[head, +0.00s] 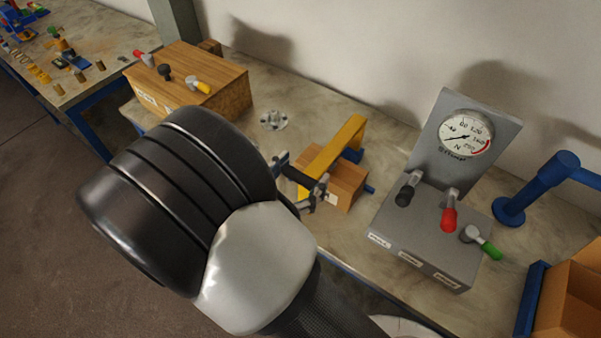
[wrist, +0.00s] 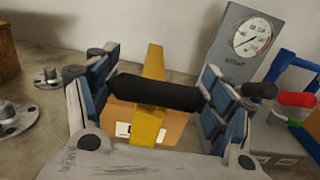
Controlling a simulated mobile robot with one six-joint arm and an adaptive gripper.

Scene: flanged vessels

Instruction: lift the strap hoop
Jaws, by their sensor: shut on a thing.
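The strap hoop, a flat yellow strap (head: 338,143) with a black cylindrical grip (wrist: 155,92), stands at a small wooden box (head: 347,186) on the bench. In the wrist view the yellow strap (wrist: 151,65) shows above and below the black grip. My gripper (head: 301,181) is at the near end of the strap. Its blue-padded fingers (wrist: 158,95) are at the two ends of the black grip, shut on it. The underside of the hoop is hidden, and I cannot tell whether it is clear of the box.
A grey gauge panel (head: 437,215) with black, red and green levers stands close on the right. A wooden box with levers (head: 188,83) and a metal flange (head: 273,120) are behind on the left. A blue stand (head: 540,185) and an open carton (head: 572,300) are at the right.

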